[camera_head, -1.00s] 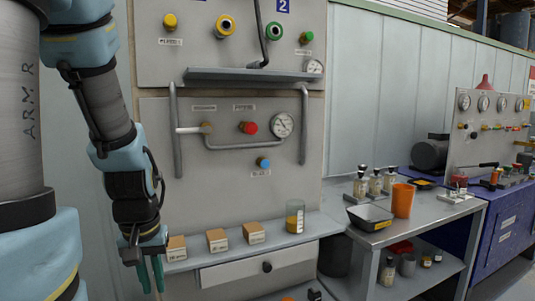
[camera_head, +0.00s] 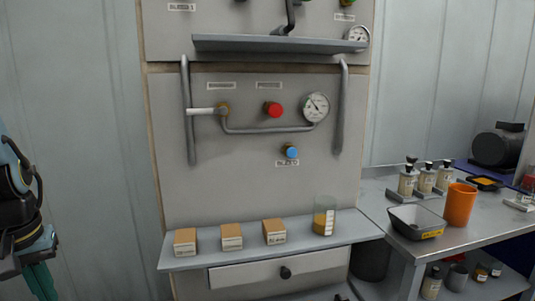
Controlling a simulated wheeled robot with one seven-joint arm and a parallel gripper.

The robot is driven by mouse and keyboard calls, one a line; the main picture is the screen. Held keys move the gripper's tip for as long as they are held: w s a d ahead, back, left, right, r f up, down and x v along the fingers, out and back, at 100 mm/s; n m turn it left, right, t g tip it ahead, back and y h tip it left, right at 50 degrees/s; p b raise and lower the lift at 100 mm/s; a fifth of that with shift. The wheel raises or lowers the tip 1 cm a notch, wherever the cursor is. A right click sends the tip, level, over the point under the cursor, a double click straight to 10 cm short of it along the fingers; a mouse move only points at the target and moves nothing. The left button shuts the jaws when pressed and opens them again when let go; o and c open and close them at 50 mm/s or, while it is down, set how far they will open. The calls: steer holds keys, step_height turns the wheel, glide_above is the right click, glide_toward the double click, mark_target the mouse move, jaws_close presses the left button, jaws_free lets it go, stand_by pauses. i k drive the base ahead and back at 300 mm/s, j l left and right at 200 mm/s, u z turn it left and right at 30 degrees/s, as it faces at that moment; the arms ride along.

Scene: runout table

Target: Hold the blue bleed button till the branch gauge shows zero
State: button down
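The blue bleed button (camera_head: 292,152) sits on the lower grey panel, above a small label plate. Nothing touches it. The branch gauge (camera_head: 316,107) is a round white dial to its upper right, joined to a grey pipe. Its needle is too small to read for certain. A red button (camera_head: 272,109) sits left of the gauge. My gripper (camera_head: 40,282) hangs at the lower left edge of the picture, well away from the panel, its green fingers pointing down and partly cut off. I cannot tell whether the fingers are apart.
A shelf below the panel holds several small boxes (camera_head: 232,236) and a beaker (camera_head: 324,216). Vertical rails (camera_head: 188,125) flank the panel, and a ledge (camera_head: 275,44) juts out above. A side bench at right holds a black tray (camera_head: 415,223) and orange cup (camera_head: 459,205).

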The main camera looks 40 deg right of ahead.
mark_target(292, 152)
steer(key=k+l+u, duration=0.3)
steer(key=k+l, duration=0.2)
steer(key=l, duration=0.15)
steer(key=k+l+u, duration=0.3)
steer(key=k+l, duration=0.55)
steer(key=k, duration=0.05)
